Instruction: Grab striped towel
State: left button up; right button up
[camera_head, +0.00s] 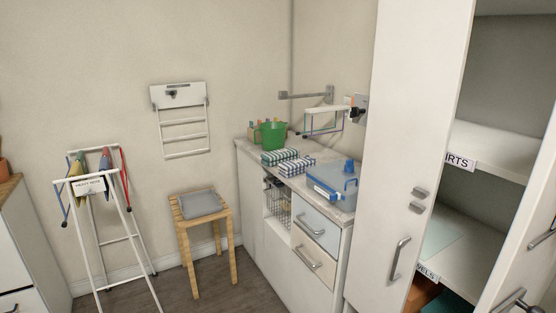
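Two folded striped towels lie side by side on the counter (328,203) in the middle of the head view. One striped towel (279,157) has green-and-white stripes and lies farther back. The other striped towel (296,167) looks blue and white and lies just in front, to the right. Both appear flat and uncovered. Neither of my grippers is in view.
A green pitcher (272,134) stands behind the towels, and a blue-lidded clear box (332,184) in front. A fold-out wall rack (325,118) hangs above. A stool (203,211) and drying rack (104,187) stand left. A tall cabinet door (402,150) stands right.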

aim_at(270, 159)
jog(key=u, duration=0.6)
jog(key=i, duration=1.7)
jog(key=u, duration=0.3)
